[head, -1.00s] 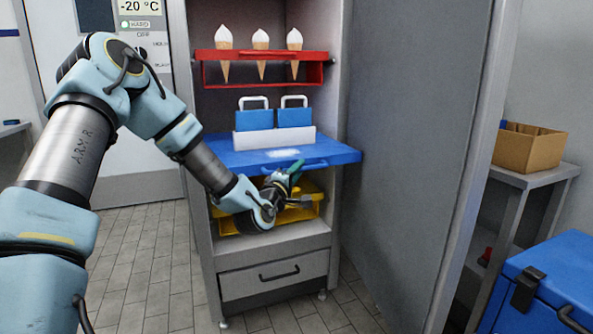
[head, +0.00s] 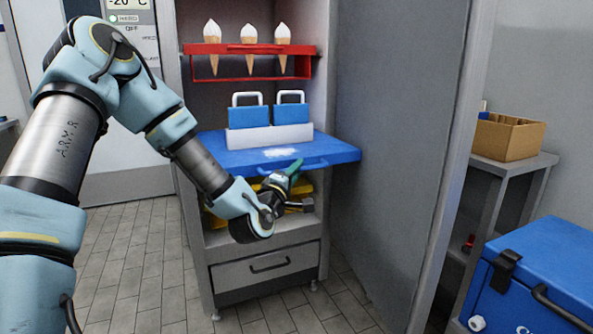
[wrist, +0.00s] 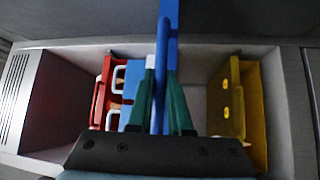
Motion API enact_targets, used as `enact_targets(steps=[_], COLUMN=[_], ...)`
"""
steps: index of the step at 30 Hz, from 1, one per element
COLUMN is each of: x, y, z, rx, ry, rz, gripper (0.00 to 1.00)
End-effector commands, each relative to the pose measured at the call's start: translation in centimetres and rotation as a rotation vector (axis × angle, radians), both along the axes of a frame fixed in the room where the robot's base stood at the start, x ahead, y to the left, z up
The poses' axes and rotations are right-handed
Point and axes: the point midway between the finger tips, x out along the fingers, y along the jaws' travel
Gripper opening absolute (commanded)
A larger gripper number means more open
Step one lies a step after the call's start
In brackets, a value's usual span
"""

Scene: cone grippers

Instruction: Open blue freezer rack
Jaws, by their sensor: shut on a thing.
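The blue freezer rack (head: 225,157) stands out from the open cabinet like a drawn shelf, with a white frosty patch on its top. Its blue handle (head: 317,163) is on the front edge. My gripper (head: 294,168) is shut on this handle. In the wrist view the handle (wrist: 161,70) runs between the two green fingers of my gripper (wrist: 162,105). My gripper's body hides part of the area below the rack in the head view.
Above is a red rack (head: 200,50) with three cones. Two blue boxes (head: 248,117) with white handles stand in a white tray (head: 270,138). A yellow rack (head: 218,216) is below. The open door (head: 390,150) stands at right; a blue cooler (head: 550,270) is front right.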

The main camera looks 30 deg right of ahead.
Motion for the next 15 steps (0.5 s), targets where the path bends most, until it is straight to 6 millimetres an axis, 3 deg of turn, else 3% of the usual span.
enact_targets(steps=[4,5,6,12,15], x=[-0.50,-0.50,-0.49,-0.33,-0.28], y=[-0.10,-0.11,-0.11,-0.09,-0.08], z=[-0.27,-0.27,-0.24,-0.14,-0.11], rx=[0.005,0.005,0.004,0.003,0.002], ry=[0.006,0.006,0.005,0.003,0.002], rz=[-0.011,-0.011,-0.012,-0.008,-0.007], gripper=[0.00,0.21,0.25,0.47,0.47])
